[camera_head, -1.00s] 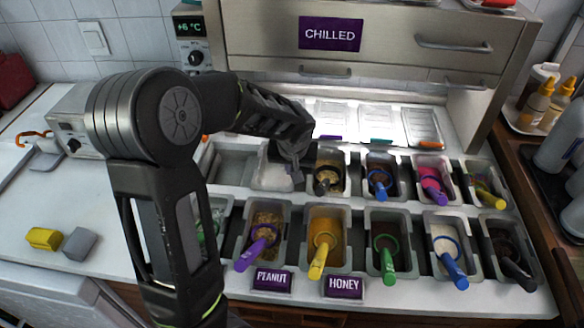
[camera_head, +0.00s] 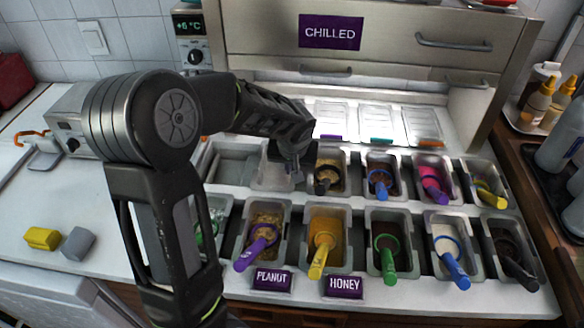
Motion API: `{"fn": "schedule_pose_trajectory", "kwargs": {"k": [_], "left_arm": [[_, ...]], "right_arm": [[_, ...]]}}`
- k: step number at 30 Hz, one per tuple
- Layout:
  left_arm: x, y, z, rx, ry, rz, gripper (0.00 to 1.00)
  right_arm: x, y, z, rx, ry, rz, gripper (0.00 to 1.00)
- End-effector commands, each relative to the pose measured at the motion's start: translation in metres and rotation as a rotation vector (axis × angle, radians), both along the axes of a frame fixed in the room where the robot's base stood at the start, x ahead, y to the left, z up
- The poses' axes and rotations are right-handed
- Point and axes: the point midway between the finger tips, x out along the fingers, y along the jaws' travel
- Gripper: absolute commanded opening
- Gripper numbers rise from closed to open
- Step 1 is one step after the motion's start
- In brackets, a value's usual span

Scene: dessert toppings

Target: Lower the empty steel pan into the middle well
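The empty steel pan (camera_head: 270,176) is in the back row of the topping counter, second from the left, between an empty-looking well and a pan of pale brown topping. My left gripper (camera_head: 294,176) points down at the pan's right-hand wall and appears shut on it; the fingertips are small and partly hidden. The pan sits low in its opening. Whether it rests fully on the rim cannot be told, as my forearm covers part of it. My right gripper is out of view.
An empty-looking well (camera_head: 232,166) lies left of the pan. A topping pan with a black scoop (camera_head: 327,178) stands close on the right. Front-row pans hold colored scoops, including a purple one (camera_head: 257,245). The chilled cabinet (camera_head: 390,50) rises behind. Yellow (camera_head: 43,238) and grey blocks lie left.

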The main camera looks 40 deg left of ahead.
Motion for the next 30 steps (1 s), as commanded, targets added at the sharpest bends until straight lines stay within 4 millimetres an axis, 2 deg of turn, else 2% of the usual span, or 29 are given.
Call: {"fn": "schedule_pose_trajectory", "kwargs": {"k": [5, 15, 20, 27, 30], "left_arm": [[0.0003, 0.0001, 0.0007, 0.000, -0.001, 0.000, 0.00], [0.0000, 0.0001, 0.0004, 0.000, 0.000, 0.000, 0.28], [0.0000, 0.0001, 0.0002, 0.000, 0.000, 0.001, 0.28], [-0.0003, 0.0001, -0.0001, -0.001, 0.001, 0.001, 0.46], [-0.0003, 0.0001, -0.0001, 0.000, 0.000, 0.001, 0.46]], "right_arm": [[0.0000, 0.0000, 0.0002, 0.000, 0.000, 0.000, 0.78], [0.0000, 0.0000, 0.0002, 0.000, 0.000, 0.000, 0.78], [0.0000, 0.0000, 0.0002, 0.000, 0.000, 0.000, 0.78], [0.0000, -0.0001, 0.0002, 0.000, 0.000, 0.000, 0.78], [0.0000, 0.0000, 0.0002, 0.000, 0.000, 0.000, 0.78]]}}
